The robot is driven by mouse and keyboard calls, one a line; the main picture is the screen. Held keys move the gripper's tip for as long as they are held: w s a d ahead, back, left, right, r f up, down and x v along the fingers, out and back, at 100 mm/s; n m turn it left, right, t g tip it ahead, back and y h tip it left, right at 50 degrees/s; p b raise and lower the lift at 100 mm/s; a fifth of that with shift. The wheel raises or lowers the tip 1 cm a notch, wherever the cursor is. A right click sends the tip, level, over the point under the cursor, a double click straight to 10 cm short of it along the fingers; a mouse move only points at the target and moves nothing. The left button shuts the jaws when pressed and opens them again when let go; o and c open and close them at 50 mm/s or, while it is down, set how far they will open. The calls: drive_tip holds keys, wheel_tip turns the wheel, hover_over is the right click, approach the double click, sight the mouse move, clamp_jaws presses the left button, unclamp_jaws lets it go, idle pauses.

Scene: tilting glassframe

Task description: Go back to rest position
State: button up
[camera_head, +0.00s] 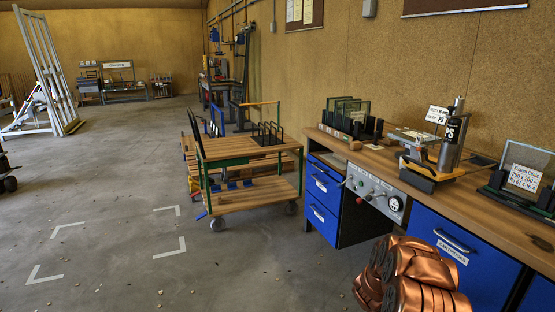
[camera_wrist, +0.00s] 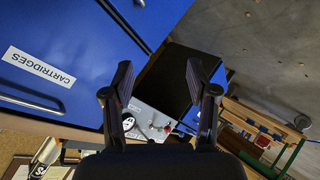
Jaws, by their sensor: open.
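My gripper (camera_wrist: 158,90) shows in the wrist view with its two dark fingers apart and nothing between them. It hangs in front of the blue workbench drawers, with the drawer labelled CARTRIDGES (camera_wrist: 60,75) to its left. The grey control panel (camera_wrist: 150,118) shows behind the gap between the fingers. In the head view a copper-coloured part of my arm (camera_head: 415,280) is at the bottom right, in front of the bench; the gripper itself is not visible there.
The concrete floor (camera_head: 110,180) at left is mostly clear, with white corner marks.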

drive_tip(key=a+r+y, duration=0.3)
drive_tip(key=a+r, duration=0.2)
drive_tip(key=a, duration=0.3)
drive_tip(key=a+r+y, duration=0.3)
drive_tip(key=a+r, duration=0.3)
drive_tip(key=a, duration=0.3)
drive_tip(key=s+a+r+n+g+y, duration=0.2)
drive_tip(key=s+a+r+y, duration=0.2)
drive_tip(key=s+a+r, duration=0.6)
drive_tip(key=s+a+r+g, duration=0.1)
drive_tip(key=s+a+g, duration=0.1)
drive_tip(key=s, duration=0.8)
drive_tip(key=s+a+r+g, duration=0.1)
drive_tip(key=s+r, duration=0.1)
drive_tip(key=s, duration=0.7)
drive_tip(key=s+d+r+m+g+h, duration=0.1)
drive_tip(key=s+d+g, duration=0.2)
drive_tip(key=s, duration=0.9)
drive_tip(key=s+d+r+m+g+h, duration=0.1)
drive_tip(key=s+d+r+g, duration=0.15)
drive_tip(key=s, duration=0.85)
wheel_tip(320, 180, up, 12)
drive_tip(key=w+t+p, duration=0.1)
drive_tip(key=p, duration=1.1)
drive_tip(key=shift+d, duration=0.15)
